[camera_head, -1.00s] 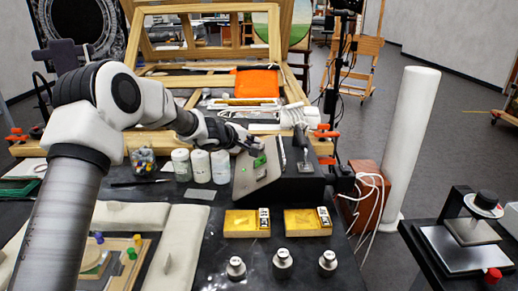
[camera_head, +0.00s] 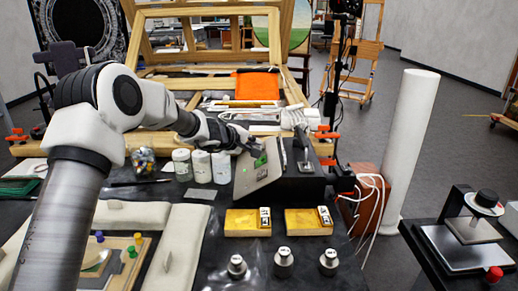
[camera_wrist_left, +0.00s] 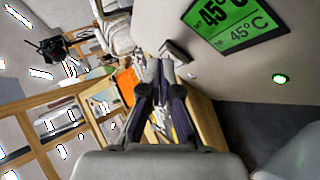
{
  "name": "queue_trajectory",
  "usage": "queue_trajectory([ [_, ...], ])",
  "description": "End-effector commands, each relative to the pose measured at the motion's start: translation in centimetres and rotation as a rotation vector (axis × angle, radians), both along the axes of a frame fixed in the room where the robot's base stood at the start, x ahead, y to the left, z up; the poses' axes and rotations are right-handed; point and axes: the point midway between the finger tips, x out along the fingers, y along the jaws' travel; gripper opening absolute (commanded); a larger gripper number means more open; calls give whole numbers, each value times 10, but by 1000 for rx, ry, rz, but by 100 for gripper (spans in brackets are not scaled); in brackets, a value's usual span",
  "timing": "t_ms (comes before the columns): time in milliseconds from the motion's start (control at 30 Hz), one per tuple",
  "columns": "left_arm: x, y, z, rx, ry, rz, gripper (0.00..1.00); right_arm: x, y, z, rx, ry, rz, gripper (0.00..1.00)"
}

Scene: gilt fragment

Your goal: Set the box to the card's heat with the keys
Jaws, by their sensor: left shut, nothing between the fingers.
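The box (camera_head: 258,182) stands at the middle of the table with a light slanted front. Its green display (camera_wrist_left: 240,22) reads 45°C on a large line, partly cut off, and 45°C on a smaller line in the left wrist view. A small dark key (camera_wrist_left: 177,50) sticks out of the panel near my fingertips. A green lamp (camera_wrist_left: 280,79) is lit on the panel. My left gripper (camera_head: 255,150) is shut and empty, close to the display's upper left; I cannot tell if it touches a key. I cannot make out the card. My right gripper is out of view.
White jars (camera_head: 201,166) stand left of the box. Two yellow blocks with labels (camera_head: 248,222) and several metal weights (camera_head: 283,262) lie in front. Behind are an orange cloth (camera_head: 257,84) and a wooden frame (camera_head: 208,12). A white roll (camera_head: 410,140) stands at the right.

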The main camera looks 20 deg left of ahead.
Motion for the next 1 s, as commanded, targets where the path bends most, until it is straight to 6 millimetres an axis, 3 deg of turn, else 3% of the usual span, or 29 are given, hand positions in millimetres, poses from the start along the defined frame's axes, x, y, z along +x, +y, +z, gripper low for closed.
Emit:
queue_trajectory([
  [1000, 1, -2, -8, -1, 0, 0, 0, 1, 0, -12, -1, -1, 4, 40],
])
